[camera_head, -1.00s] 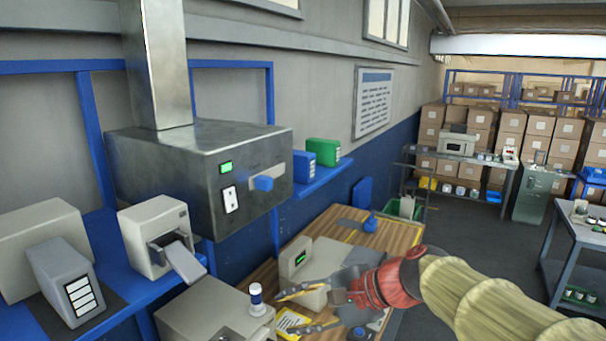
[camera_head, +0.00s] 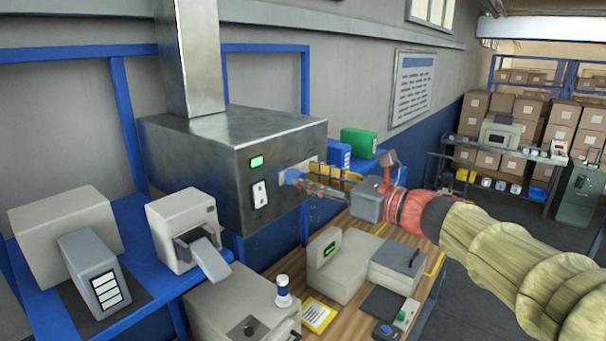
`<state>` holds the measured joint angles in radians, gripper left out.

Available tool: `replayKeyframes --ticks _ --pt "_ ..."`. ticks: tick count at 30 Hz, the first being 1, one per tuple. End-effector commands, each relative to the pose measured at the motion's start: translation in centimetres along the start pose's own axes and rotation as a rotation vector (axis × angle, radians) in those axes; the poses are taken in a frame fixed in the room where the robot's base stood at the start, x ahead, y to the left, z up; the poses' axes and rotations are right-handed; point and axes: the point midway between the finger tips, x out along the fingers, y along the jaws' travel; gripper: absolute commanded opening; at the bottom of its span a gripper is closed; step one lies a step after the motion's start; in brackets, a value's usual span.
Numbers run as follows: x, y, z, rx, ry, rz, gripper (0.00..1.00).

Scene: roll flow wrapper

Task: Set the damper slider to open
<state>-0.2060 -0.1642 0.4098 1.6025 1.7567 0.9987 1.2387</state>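The grey metal hood box (camera_head: 205,165) hangs on the wall with a duct rising from its top. The damper slider's blue knob (camera_head: 291,177) sits on the box's right-hand face, near the left part of its pale plate (camera_head: 311,163). My gripper (camera_head: 306,176) reaches in from the right, level with the knob. Its fingertips are at or just beside the knob and cover part of the plate. I cannot tell whether they touch or grip it.
A green indicator (camera_head: 257,161) and a white switch (camera_head: 260,195) are left of the knob. Blue (camera_head: 340,155) and green (camera_head: 359,143) boxes stand behind my gripper. Below is a wooden bench with a beige device (camera_head: 340,275) and a small bottle (camera_head: 283,291).

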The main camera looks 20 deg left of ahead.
Motion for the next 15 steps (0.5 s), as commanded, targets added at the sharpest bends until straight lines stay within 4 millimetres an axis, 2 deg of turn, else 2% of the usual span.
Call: replayKeyframes --ticks 3,6,15 --pt "1.5 0.0 0.0 0.001 0.001 0.002 0.38" --pt "2.2 0.0 0.0 0.000 0.000 0.000 0.38" --pt "2.5 -0.1 -0.1 0.000 0.001 -0.001 0.38"
